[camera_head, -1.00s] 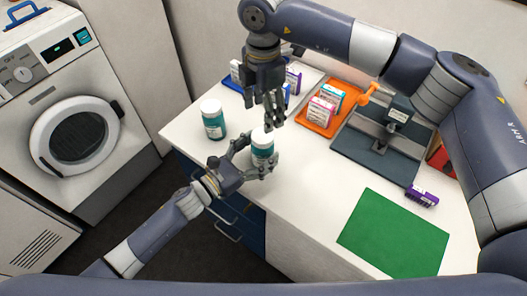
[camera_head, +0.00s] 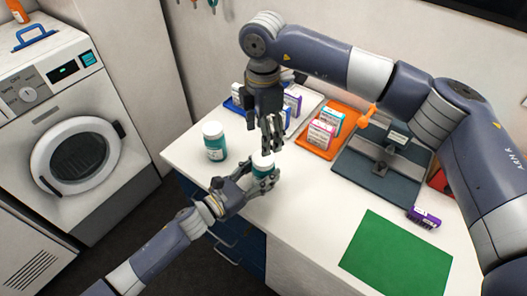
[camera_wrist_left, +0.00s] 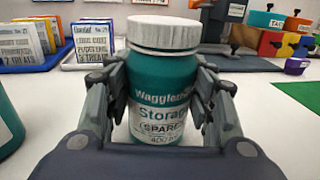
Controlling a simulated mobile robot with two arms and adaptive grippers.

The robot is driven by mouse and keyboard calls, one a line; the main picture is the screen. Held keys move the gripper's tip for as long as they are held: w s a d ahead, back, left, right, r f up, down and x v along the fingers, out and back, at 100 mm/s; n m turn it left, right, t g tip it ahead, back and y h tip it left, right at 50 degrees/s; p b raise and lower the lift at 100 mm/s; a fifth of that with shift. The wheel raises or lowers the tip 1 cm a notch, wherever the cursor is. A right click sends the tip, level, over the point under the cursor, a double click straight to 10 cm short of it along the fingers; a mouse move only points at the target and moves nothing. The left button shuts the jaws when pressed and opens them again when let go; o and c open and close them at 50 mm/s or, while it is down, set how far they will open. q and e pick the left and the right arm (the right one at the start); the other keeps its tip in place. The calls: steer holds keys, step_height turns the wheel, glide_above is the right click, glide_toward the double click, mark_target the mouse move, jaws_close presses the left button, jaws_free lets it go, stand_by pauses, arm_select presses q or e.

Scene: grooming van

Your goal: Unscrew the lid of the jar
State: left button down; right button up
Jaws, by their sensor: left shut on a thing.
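The jar held by my left gripper is teal with a white lid (camera_head: 262,160); its label reads "Storage (SPARE)" in the left wrist view (camera_wrist_left: 160,85). It stands upright on the white counter, and the lid (camera_wrist_left: 165,33) sits on top. My left gripper (camera_head: 262,182) is shut around the jar's body below the lid, a finger on each side. My right gripper (camera_head: 271,148) points down just above and slightly right of the lid; its fingers look close together, but their opening is unclear. No right finger shows at the lid in the wrist view.
A second teal jar (camera_head: 214,142) stands to the left on the counter. An orange tray (camera_head: 318,152) with boxes and a dark slab with a grey fixture (camera_head: 377,168) lie to the right. A green mat (camera_head: 397,257) and a purple box (camera_head: 424,217) are nearer the front right.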

mark_target(263, 160)
steer(key=m, duration=0.2)
steer(key=shift+m, duration=0.4)
steer(key=shift+f, duration=0.3)
step_height(263, 160, down, 7)
steer(key=shift+f, duration=0.2)
steer(key=c, duration=1.1)
steer(key=shift+c, duration=0.2)
